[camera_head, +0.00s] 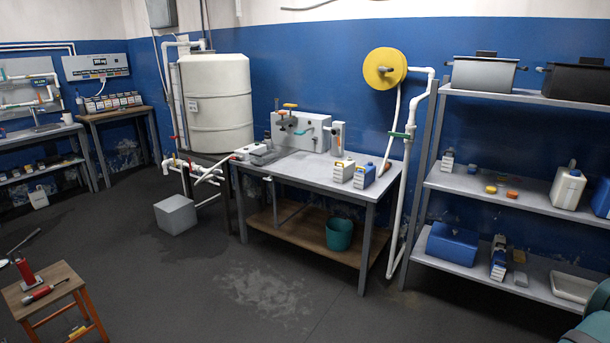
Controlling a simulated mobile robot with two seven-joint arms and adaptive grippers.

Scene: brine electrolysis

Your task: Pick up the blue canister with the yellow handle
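A blue canister (602,198) stands on the middle shelf of the rack at the far right, cut off by the picture's edge. No yellow handle shows on its visible part. Neither of my grippers can be made out in this view.
The grey rack (460,184) also holds two lidded pots on top and small yellow and orange pieces. A workbench (330,175) stands mid-picture, with a teal bucket (339,234) below. A grey block (175,214) and wooden stool (45,290) stand left. The floor before the bench is clear.

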